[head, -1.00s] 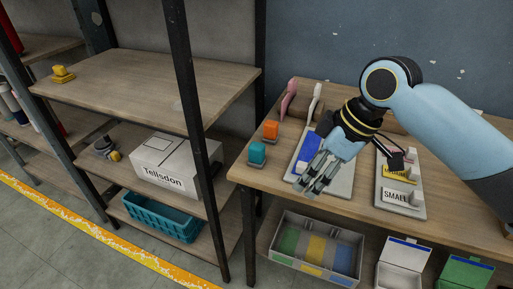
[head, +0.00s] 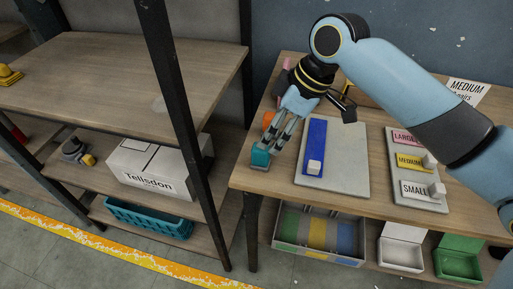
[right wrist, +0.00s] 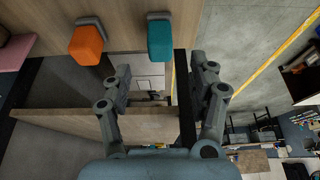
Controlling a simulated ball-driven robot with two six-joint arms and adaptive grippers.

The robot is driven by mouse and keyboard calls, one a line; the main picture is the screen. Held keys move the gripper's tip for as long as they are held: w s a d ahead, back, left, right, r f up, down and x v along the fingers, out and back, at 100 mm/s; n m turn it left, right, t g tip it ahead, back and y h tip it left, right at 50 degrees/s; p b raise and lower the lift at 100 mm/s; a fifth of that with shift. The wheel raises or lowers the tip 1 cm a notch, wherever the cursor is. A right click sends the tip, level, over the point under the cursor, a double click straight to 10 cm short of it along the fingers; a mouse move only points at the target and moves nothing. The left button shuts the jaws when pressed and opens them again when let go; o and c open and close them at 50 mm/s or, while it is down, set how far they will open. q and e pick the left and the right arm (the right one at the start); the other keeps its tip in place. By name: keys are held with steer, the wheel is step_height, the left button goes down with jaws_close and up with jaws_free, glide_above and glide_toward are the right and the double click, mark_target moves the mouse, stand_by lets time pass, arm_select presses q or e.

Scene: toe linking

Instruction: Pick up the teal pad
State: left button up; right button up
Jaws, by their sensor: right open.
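The teal pad (head: 260,159) is at the left front edge of the wooden table in the head view. My right gripper (head: 270,143) is open, with its fingertips close to the pad and partly in front of it. In the right wrist view the teal pad (right wrist: 160,41) stands ahead of the open, empty fingers (right wrist: 160,82), roughly in line with the gap between them. I cannot tell whether a finger touches it. My left gripper is not in view.
An orange pad (right wrist: 86,45) stands beside the teal one, partly hidden behind my fingers in the head view (head: 268,120). A grey board with a blue strip (head: 345,165) lies to the right. A dark shelf post (head: 175,100) stands left of the table.

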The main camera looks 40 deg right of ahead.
mark_target(261, 156)
steer(key=x, duration=0.2)
steer(key=shift+w+a+f, duration=0.15)
steer(key=shift+f, duration=0.2)
steer(key=x, duration=0.3)
steer(key=shift+w+a+f, duration=0.1)
steer(key=shift+f, duration=0.2)
steer(key=shift+w+a+f, duration=0.1)
steer(key=shift+w+f, duration=0.1)
steer(key=shift+f, duration=0.3)
steer(key=c, duration=0.5)
jaws_close()
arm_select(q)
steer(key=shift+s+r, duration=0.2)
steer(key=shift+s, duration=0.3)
arm_select(e)
steer(key=shift+r, duration=0.1)
